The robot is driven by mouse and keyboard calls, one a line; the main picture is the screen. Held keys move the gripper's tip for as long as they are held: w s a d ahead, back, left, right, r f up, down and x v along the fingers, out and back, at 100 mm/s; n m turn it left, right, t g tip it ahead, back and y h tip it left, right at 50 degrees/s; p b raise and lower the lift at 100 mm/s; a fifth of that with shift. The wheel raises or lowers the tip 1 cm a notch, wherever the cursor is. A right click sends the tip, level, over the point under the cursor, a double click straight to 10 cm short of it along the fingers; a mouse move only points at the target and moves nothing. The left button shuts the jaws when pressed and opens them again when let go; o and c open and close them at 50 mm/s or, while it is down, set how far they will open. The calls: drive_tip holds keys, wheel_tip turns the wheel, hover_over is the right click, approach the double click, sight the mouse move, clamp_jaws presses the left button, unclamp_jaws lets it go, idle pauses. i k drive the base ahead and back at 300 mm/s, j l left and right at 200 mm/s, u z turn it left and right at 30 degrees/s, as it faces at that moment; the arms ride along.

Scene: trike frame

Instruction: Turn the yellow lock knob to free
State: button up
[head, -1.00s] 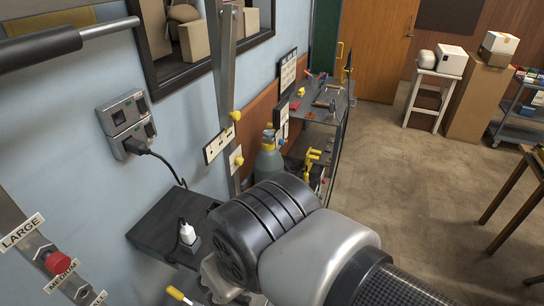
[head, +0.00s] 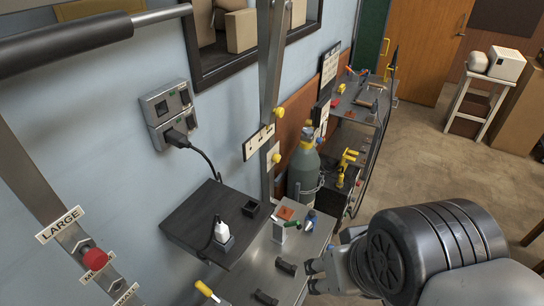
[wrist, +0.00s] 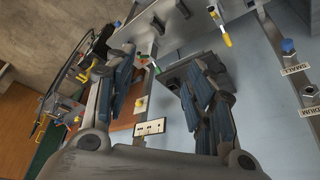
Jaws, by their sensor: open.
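Two yellow knobs show in the head view. The upper yellow knob (head: 278,112) is on the side of the slanted metal bar, and the lower yellow knob (head: 277,158) is on a pale plate below it. I cannot tell which is the lock knob, nor how either is turned. A pale marked plate (head: 258,142) sits beside them and also shows in the wrist view (wrist: 150,127). My gripper (head: 316,275) is low at the right of the head view, apart from both knobs. Its two fingers (wrist: 163,75) are spread and empty in the wrist view.
A dark shelf (head: 210,222) with a white plug juts from the wall beneath an outlet (head: 169,113). A grey gas cylinder (head: 303,168) stands right of the bar. A metal bench (head: 262,283) with small parts lies below. Open floor (head: 425,150) is at right.

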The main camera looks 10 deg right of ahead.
sight(277, 158)
drive_tip(key=i+l+u, duration=0.2)
drive_tip(key=i+l, duration=0.9)
drive_tip(key=l+u, duration=0.1)
drive_tip(key=u, duration=1.15)
